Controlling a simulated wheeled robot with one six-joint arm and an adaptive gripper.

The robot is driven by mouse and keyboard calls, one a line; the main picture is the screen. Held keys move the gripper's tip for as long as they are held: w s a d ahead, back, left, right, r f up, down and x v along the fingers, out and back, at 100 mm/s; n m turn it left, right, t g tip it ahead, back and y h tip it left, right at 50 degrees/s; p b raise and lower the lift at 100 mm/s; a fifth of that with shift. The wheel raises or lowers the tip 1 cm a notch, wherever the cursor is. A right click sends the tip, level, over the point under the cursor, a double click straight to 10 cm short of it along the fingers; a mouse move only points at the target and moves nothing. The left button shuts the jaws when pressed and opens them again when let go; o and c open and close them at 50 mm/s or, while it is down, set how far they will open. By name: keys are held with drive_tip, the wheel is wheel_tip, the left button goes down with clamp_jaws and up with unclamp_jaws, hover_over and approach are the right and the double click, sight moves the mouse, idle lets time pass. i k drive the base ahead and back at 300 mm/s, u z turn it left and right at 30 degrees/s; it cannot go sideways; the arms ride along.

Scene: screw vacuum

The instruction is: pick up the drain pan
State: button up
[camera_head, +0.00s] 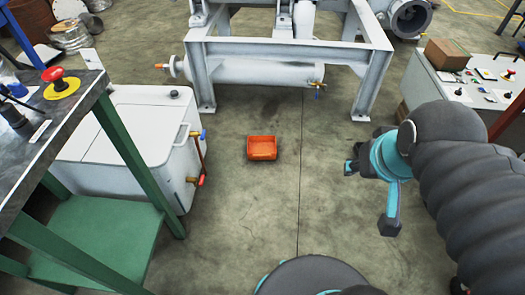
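The drain pan appears to be the small orange-red open tray (262,149) on the concrete floor, near the middle of the view. It looks empty and sits flat. My gripper (370,196) is to the right of the pan and apart from it. Its two fingers, teal with dark tips, are spread wide, and nothing shows between them. My dark, ribbed arm covers the right side of the view.
A grey steel frame with a horizontal cylinder (258,72) stands behind the pan. A white cabinet (125,140) with red and blue valves is to the left, beside a green-legged workbench (100,222). A control desk (455,83) is at right. Floor around the pan is clear.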

sight(261, 148)
drive_tip(key=u, duration=0.4)
drive_tip(key=i, duration=1.3)
drive_tip(key=z, duration=0.35)
